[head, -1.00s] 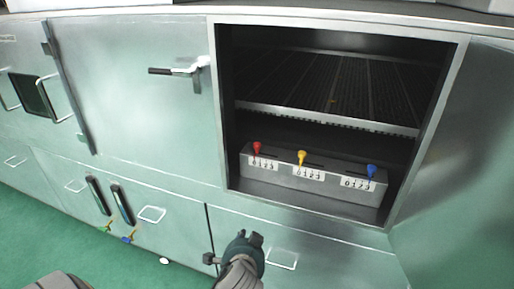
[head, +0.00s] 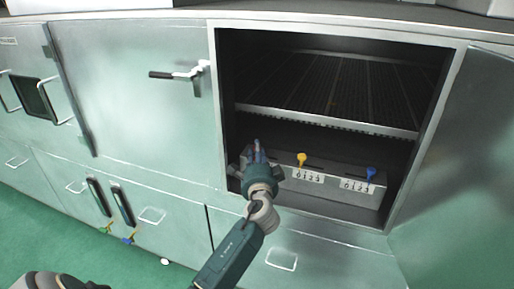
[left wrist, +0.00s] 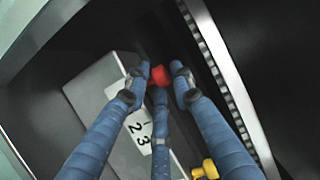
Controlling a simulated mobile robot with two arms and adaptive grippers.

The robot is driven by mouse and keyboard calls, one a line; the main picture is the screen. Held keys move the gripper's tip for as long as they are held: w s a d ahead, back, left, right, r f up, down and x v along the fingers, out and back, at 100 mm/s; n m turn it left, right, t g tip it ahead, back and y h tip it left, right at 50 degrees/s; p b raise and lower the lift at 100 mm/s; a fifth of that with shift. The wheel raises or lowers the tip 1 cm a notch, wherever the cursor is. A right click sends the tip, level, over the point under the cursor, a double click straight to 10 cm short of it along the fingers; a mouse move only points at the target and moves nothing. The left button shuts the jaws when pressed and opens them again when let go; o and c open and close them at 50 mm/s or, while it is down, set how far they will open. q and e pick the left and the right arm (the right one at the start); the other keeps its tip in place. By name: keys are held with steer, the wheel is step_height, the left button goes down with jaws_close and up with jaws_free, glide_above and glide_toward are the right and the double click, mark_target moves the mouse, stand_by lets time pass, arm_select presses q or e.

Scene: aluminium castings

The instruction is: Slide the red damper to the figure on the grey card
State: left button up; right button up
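The red damper's knob (left wrist: 160,76) shows in the left wrist view at the back of a grey slotted box (head: 330,188), inside the open cabinet. My left gripper (head: 257,155) is around it. In the left wrist view the fingertips (left wrist: 161,72) lie on both sides of the knob, with the third finger just below; the fingers look spread, and I cannot tell if they touch it. In the head view the gripper hides the red damper and its number plate. That plate (left wrist: 138,128) partly shows in the left wrist view, with 2 and 3 readable. I see no grey card.
A yellow damper (head: 301,159) and a blue damper (head: 371,172) stand to the right on the same box, above plates with figures 0 to 3. A wire shelf (head: 330,115) lies above. The cabinet's side walls and open door (head: 455,170) bound the space.

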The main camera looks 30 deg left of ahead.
arm_select(q)
steer(key=shift+x, duration=1.05)
jaws_close()
steer(key=shift+w+d+f+b, duration=0.15)
steer(key=shift+d+b, duration=0.2)
steer(key=shift+d, duration=0.35)
steer(key=shift+w+d+r, duration=0.1)
steer(key=shift+d+r, duration=0.15)
steer(key=shift+d, duration=0.05)
jaws_free()
steer(key=shift+f, duration=0.1)
